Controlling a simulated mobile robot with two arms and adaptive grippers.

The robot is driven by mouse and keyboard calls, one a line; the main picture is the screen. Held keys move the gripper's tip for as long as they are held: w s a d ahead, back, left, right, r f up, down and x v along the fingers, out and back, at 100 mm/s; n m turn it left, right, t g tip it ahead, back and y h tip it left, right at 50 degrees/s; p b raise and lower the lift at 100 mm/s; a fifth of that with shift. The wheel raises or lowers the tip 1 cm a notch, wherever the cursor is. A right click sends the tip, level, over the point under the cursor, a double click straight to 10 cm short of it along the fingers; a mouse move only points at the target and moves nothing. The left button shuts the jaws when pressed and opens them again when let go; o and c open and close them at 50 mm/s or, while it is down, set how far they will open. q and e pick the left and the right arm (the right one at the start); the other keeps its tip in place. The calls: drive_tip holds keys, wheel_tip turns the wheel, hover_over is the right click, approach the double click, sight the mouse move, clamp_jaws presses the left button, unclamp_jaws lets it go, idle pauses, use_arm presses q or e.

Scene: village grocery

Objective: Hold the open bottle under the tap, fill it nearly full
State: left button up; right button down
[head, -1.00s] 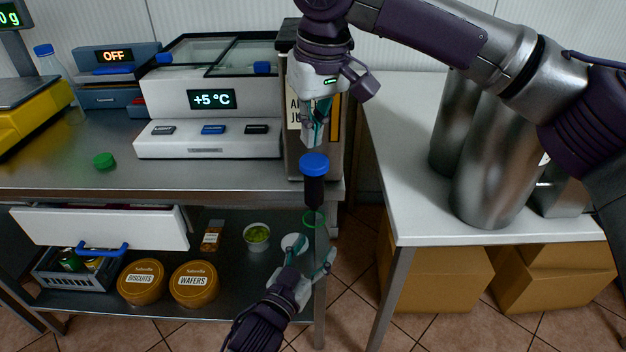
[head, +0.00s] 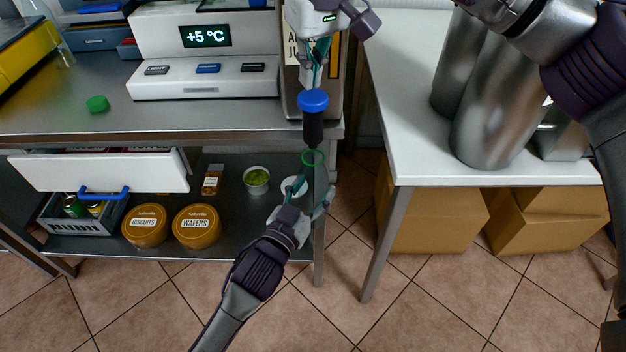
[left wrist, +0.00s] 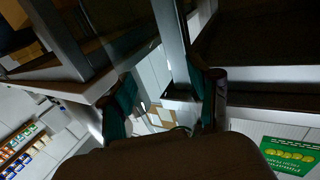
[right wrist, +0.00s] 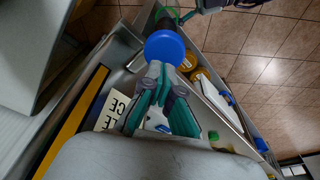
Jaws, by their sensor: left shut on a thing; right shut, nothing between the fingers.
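The open bottle is clear, with a green ring at its neck (head: 312,158). My left gripper (head: 310,194) is shut around its body and holds it upright. The neck is just below the dark spout of the tap (head: 313,131), which has a blue top (head: 313,101). Any liquid in the bottle cannot be made out. My right gripper (head: 313,84) is shut and empty, just above the blue top; contact is unclear. In the right wrist view the closed fingertips (right wrist: 157,74) are near the blue top (right wrist: 164,48). The left wrist view is dark, with the bottle barely visible.
The tap is on a juice dispenser (head: 291,72) at the counter's right end. A green cap (head: 97,104) lies on the counter (head: 180,119). An open drawer (head: 100,172) juts out at left. A white table (head: 410,130) with metal canisters (head: 495,105) stands at right.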

drive_tip(key=shift+f, duration=0.25)
idle(0.4)
drive_tip(key=shift+f, duration=0.6)
idle(0.3)
drive_tip(key=shift+f, duration=0.2)
idle(6.2)
